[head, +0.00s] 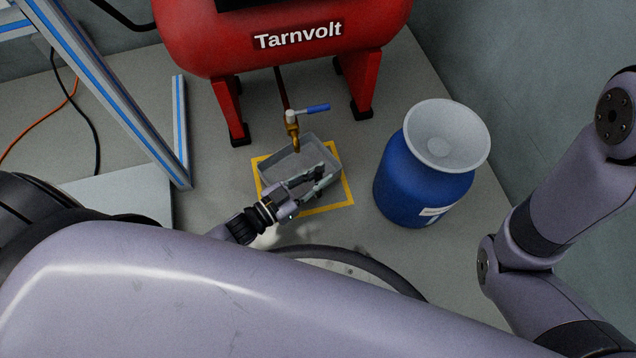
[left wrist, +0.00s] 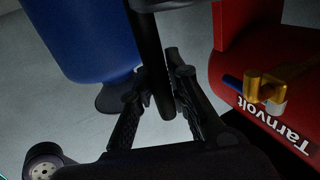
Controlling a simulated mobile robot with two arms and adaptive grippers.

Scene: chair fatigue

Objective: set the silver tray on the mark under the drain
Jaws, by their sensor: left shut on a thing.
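The silver tray (head: 283,163) is a shallow grey box in the head view, below the brass drain valve (head: 292,130) with its blue lever. It overlaps the yellow square mark (head: 347,187) on the floor, turned a little against it and toward its far side. I cannot tell whether it touches the floor. My left gripper (head: 322,178) reaches over the tray's near side and is shut on it. In the left wrist view a dark bar runs between the fingers (left wrist: 160,95), and the valve (left wrist: 268,88) shows at the right. My right gripper is out of view.
The red Tarnvolt tank (head: 290,40) stands on legs behind the mark. A blue drum (head: 418,190) with a pale, funnel-like top is close on the right. A metal frame with blue strips (head: 125,85) and cables are at the left.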

